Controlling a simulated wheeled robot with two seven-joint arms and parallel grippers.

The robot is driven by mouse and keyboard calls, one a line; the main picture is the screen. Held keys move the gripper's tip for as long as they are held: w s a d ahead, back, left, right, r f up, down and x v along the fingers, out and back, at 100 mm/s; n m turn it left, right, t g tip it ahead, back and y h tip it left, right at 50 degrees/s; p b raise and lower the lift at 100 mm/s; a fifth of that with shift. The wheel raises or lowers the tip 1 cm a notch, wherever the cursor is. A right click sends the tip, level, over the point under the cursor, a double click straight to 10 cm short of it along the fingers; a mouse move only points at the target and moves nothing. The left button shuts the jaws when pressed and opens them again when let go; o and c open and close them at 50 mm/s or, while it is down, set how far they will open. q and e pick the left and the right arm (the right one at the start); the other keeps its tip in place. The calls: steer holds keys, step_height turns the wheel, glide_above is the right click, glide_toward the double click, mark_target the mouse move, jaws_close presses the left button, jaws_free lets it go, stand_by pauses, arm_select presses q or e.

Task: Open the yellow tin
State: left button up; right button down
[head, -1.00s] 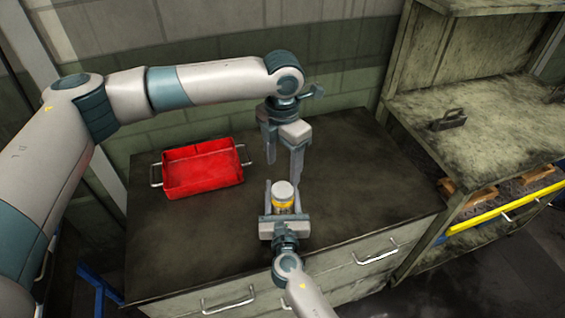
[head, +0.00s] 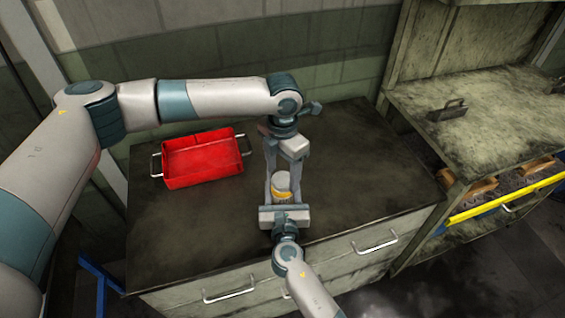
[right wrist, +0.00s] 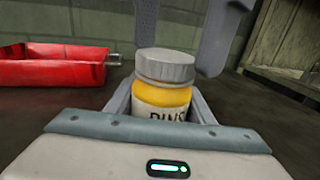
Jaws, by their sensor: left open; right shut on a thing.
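The yellow tin (head: 283,193) stands upright near the front edge of the dark worktop, with a grey lid (head: 281,178) on it. In the right wrist view the tin (right wrist: 165,103) shows the lettering "PINS" and its ribbed grey lid (right wrist: 165,66). My right gripper (head: 283,203) comes from the front and is shut on the tin's body. My left gripper (head: 284,174) points down over the tin, open, its fingers at the lid's height. In the right wrist view its fingers (right wrist: 182,42) show around and behind the lid; I cannot tell whether they touch it.
A red tray (head: 203,165) with metal handles lies on the worktop (head: 185,235) to the left. A shelf unit (head: 480,115) with a yellow-edged drawer stands at the right. The worktop right of the tin is clear.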

arm_select(q)
steer(key=shift+f, duration=0.55)
steer(key=c, duration=1.1)
